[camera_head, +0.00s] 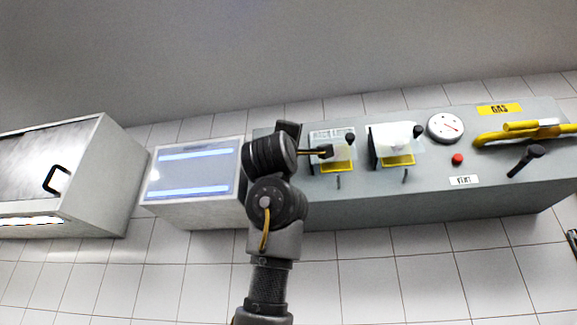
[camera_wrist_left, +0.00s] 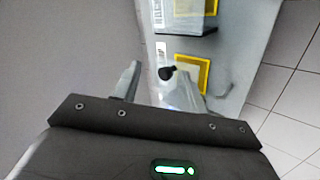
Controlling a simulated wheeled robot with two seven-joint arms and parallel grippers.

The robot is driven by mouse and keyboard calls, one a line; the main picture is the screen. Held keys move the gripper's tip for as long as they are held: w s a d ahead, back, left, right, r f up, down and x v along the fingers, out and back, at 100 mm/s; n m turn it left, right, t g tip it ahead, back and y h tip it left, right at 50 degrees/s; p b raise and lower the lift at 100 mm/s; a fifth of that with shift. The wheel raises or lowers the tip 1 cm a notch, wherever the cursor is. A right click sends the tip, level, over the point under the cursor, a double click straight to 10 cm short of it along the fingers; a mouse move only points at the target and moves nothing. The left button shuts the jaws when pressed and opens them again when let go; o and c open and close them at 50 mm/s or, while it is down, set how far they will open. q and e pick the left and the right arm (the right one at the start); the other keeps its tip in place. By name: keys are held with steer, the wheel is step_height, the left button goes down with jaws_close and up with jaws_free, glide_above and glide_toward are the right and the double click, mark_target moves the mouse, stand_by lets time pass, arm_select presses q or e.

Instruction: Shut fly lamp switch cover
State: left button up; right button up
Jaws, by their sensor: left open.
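A grey control box carries two clear switch covers with black knobs over yellow-framed plates. The left cover (camera_head: 343,152) also shows in the left wrist view (camera_wrist_left: 181,96). It appears raised from its yellow frame (camera_head: 338,167); its exact angle is hard to tell. The other cover (camera_head: 403,136) stands to its right. Their labels are too small to read, so I cannot tell which one is the fly lamp's. My left gripper (camera_head: 325,151) is open beside the left cover. In the wrist view the cover's black knob (camera_wrist_left: 167,73) appears between its fingers. My right gripper is not in view.
The lamp box with blue glowing tubes (camera_head: 190,171) stands left of the control box (camera_head: 445,185). A dial (camera_head: 445,127), red button (camera_head: 457,159) and yellow gas pipe (camera_head: 520,131) are on the right. A cabinet with a black handle (camera_head: 57,180) stands far left.

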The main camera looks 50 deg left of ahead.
arm_select(q)
steer(key=d+f+b, duration=0.3)
steer(key=shift+s+d, duration=0.25)
steer(key=shift+s, duration=0.05)
steer(key=shift+f, duration=0.1)
stand_by(0.4)
steer(key=b+v, duration=0.7)
steer(key=v, duration=0.3)
steer(key=shift+s+f, duration=0.2)
steer(key=shift+f, duration=0.1)
